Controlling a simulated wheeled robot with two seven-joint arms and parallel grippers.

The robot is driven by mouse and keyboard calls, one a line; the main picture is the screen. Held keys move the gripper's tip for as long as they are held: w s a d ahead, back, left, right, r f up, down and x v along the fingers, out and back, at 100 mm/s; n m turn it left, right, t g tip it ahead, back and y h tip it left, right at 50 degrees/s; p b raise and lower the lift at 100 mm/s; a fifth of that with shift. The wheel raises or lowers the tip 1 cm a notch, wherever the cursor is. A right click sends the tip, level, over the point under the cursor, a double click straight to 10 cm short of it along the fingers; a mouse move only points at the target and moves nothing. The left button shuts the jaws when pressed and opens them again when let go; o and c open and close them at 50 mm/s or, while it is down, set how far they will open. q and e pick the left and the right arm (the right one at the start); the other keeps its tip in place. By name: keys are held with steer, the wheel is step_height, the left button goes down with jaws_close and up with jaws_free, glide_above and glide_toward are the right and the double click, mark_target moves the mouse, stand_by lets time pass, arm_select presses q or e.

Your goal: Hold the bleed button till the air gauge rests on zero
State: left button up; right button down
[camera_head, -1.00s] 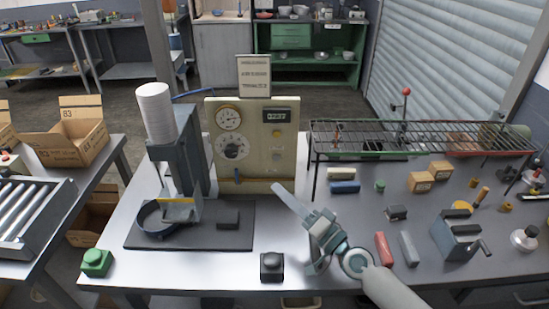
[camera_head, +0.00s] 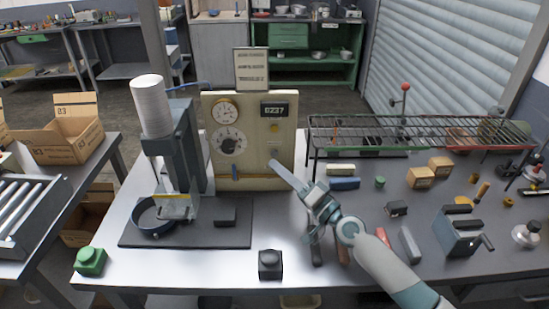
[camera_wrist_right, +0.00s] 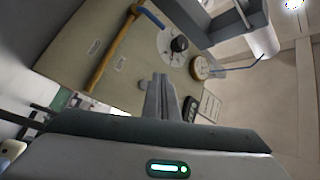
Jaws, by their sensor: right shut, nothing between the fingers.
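A cream panel (camera_head: 252,160) stands at the back of the bench. Its upper-left air gauge (camera_head: 225,112) has a white face, with the needle too small to read. A larger dial with a dark knob (camera_head: 229,141) sits below it. The gauge also shows in the right wrist view (camera_wrist_right: 205,67). My right gripper (camera_head: 272,164) is shut and empty, its fingertips in front of the panel's lower right face. They cover the spot where a small round button may be; contact cannot be told. In the wrist view the shut fingers (camera_wrist_right: 160,98) point at the panel. My left gripper is out of view.
A counter display (camera_head: 274,110) sits at the panel's upper right. A press with a white cylinder (camera_head: 152,105) stands left. A black button box (camera_head: 270,264) and a green one (camera_head: 90,261) sit near the front edge. A wire rack (camera_head: 420,130) stands right of the panel.

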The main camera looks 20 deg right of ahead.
steer(key=shift+w+d, duration=0.2)
steer(key=shift+w, duration=0.5)
stand_by(1.5)
steer(key=shift+w+b, duration=0.15)
steer(key=shift+b, duration=0.15)
steer(key=shift+w+d, duration=0.15)
steer(key=shift+w, duration=0.1)
steer(key=shift+w+d+b, duration=0.1)
steer(key=shift+w+b, duration=0.3)
steer(key=shift+w, duration=0.05)
stand_by(0.8)
steer(key=shift+s, duration=0.2)
stand_by(1.8)
steer(key=shift+s+a+p, duration=0.25)
steer(key=shift+s+p, duration=0.15)
steer(key=shift+s, duration=0.25)
